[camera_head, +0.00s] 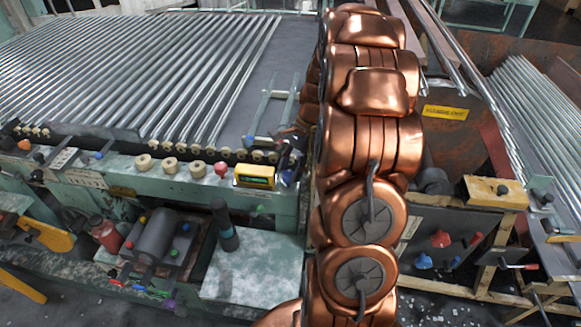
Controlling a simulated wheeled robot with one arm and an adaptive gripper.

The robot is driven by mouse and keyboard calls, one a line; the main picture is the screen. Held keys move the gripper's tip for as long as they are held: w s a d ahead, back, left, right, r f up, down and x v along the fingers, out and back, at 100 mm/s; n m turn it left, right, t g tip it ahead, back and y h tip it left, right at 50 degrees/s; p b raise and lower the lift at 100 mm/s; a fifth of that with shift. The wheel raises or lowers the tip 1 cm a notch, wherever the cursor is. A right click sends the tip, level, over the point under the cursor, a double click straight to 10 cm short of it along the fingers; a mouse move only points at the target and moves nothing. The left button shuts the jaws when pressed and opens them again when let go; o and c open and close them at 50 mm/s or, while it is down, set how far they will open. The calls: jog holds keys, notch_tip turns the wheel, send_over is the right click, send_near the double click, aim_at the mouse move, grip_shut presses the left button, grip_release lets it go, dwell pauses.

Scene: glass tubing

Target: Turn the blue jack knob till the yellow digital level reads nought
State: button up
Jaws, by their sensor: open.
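The yellow digital level (255,176) sits on the front rail of the green tube bench, left of my copper arm. Its display is too small to read. A small blue knob (287,177) shows just right of the level and seems to be the jack knob; its jack is mostly hidden. My gripper (290,158) is a dark shape at the rail, partly hidden by my arm. It is open, close above the blue knob; whether it touches the knob I cannot tell.
Glass tubes (150,70) cover the bench to the left. A red knob (221,170) and several cream rollers line the rail. A dark cylinder (225,230) stands on a pale plate below. Other blue knobs (424,261) are on a panel right of my arm.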

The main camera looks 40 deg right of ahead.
jog(key=shift+a+f, duration=0.2)
jog(key=shift+f, duration=0.25)
jog(key=shift+d, duration=0.1)
jog(key=c, duration=0.8)
jog(key=shift+c, duration=0.2)
jog(key=shift+w, duration=0.1)
